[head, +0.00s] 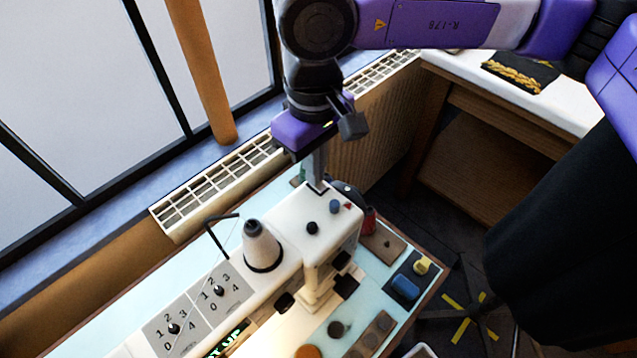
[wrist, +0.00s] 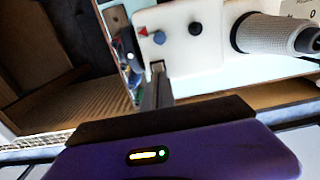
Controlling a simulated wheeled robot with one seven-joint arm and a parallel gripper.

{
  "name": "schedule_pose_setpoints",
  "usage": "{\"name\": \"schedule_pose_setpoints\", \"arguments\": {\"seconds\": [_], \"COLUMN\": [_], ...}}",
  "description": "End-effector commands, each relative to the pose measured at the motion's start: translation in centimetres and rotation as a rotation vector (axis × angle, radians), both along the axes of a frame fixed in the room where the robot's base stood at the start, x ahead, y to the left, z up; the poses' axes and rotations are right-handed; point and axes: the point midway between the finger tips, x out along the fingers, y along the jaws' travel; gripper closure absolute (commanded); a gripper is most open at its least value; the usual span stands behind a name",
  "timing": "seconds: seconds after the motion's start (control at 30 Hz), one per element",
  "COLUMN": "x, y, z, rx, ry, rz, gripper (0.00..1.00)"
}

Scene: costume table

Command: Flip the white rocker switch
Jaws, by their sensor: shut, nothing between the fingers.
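The white sewing machine (head: 285,215) stands on the pale blue table. My gripper (head: 317,184) is shut and empty, pointing down at the far end of the machine's white top. In the wrist view, my gripper's (wrist: 158,72) closed fingertips are at a small dark-edged outline (wrist: 157,63) on that white surface. This may be the rocker switch's frame; the fingers cover most of it. I cannot make out the white rocker itself or which way it is tilted. I cannot tell whether the fingertips touch it.
On the machine top are a black knob (head: 312,228), a blue button (head: 334,206), a red triangle (head: 347,206) and a thread cone (head: 261,247). Two numbered dials (head: 218,291) sit at left. A radiator (head: 222,190) and window are behind. A blue-and-yellow pedal-like panel (head: 407,287) is at right.

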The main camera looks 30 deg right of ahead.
Motion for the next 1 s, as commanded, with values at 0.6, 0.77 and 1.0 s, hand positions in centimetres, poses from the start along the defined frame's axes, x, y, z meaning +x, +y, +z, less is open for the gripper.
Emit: {"name": "schedule_pose_setpoints", "arguments": {"seconds": [0.6, 0.77, 1.0], "x": [0.0, 0.0, 0.0], "y": [0.0, 0.0, 0.0], "z": [1.3, 2.5, 4.2], "rx": [-0.001, -0.001, -0.001], "ry": [0.001, 0.0, -0.001], "rz": [0.0, 0.0, 0.0], "gripper": [1.0, 1.0, 1.0]}}
